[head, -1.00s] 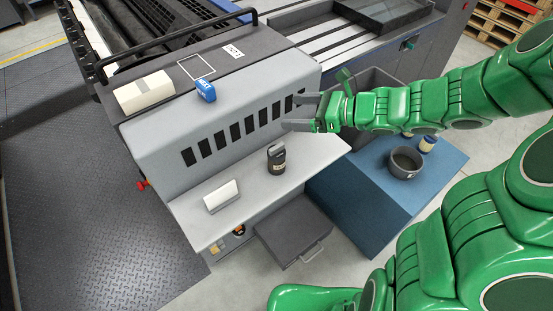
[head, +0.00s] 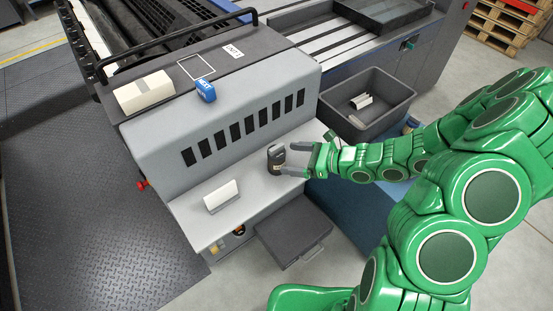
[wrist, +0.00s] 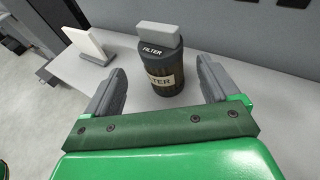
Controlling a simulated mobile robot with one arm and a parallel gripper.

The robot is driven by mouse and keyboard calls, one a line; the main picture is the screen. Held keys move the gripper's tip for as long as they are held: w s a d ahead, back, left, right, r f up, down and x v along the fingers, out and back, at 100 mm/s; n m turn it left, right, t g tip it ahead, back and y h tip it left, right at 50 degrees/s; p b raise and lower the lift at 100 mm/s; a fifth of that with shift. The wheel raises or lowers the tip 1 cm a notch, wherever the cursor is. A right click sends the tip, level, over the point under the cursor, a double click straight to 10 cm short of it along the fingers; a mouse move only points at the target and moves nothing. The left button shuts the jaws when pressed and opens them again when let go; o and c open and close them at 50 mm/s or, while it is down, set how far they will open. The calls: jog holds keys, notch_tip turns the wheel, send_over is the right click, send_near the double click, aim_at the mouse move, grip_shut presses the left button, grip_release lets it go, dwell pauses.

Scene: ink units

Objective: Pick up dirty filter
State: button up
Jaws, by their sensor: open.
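The dirty filter (head: 276,159) is a dark upright cylinder with a grey top block, standing on the light grey shelf of the machine. In the wrist view the filter (wrist: 162,66) shows a "FILTER" label and stands just ahead of and between the two fingers. My gripper (head: 292,159) is open, with its fingers at the filter's right side in the head view. In the wrist view my gripper (wrist: 158,88) has one finger on each side of the filter's lower part, with gaps showing. I cannot tell how far the fingers reach around it.
A white wedge-shaped holder (head: 221,196) stands left on the shelf (head: 250,205). A dark bin (head: 400,92) with a white item in it is behind my arm. A dark drawer (head: 293,235) juts out below.

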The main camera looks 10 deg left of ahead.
aim_at(271, 155)
jog(key=shift+x, duration=1.15)
jog(key=shift+w+x, duration=0.2)
jog(key=shift+x, duration=2.6)
jog(key=shift+c, duration=0.3)
jog(key=c, duration=1.1)
jog(key=shift+o, duration=0.2)
jog(key=shift+r, duration=0.1)
